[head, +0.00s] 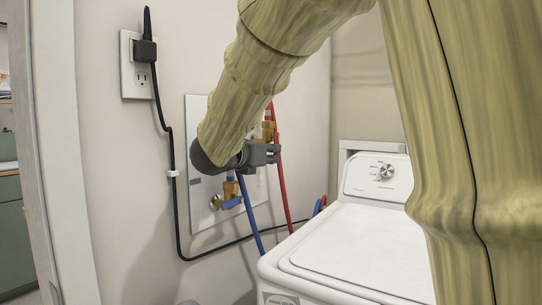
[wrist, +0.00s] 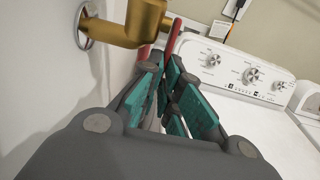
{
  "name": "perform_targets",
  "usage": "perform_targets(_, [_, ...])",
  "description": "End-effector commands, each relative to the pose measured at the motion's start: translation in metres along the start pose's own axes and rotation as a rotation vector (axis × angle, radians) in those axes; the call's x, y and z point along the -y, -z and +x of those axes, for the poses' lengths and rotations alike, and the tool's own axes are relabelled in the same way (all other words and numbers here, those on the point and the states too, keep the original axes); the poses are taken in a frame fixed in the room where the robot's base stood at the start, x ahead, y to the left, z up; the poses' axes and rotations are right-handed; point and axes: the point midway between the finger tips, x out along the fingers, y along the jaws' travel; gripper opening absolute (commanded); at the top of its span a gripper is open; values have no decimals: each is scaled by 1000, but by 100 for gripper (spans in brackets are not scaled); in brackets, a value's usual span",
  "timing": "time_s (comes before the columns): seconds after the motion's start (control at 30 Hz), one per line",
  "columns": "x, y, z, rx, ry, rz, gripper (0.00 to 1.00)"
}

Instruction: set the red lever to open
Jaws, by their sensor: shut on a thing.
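The upper brass valve (head: 268,131) is on the wall panel, partly behind my gripper (head: 266,154) in the head view. In the wrist view the brass valve body (wrist: 143,22) is at the top left. A thin red piece, which looks like the red lever (wrist: 173,37), runs down to my gripper's teal-padded fingers (wrist: 172,95). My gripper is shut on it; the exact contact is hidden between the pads. In the head view the lever is hidden behind my gripper, so its angle is hard to tell.
A red hose (head: 281,175) hangs just right of my gripper. Below are a lower brass valve with a blue lever (head: 231,203) and a blue hose (head: 249,212). A white washer (head: 350,250) stands to the right. A black cord (head: 173,200) runs from the outlet (head: 136,75).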

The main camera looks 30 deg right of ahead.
Motion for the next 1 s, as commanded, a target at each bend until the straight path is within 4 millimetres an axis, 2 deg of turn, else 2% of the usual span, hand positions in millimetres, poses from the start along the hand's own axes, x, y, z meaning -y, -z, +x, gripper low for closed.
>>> perform_targets(0.07, [1,4,0,-5,2,-3,0])
perform_targets(0.1, [1,4,0,-5,2,-3,9])
perform_targets(0.2, [0,3,0,-4,1,-2,27])
perform_targets(0.73, [0,-1,-1,-5,-1,0,27])
perform_targets(1.0, [0,-7,-4,-69,0,1,27])
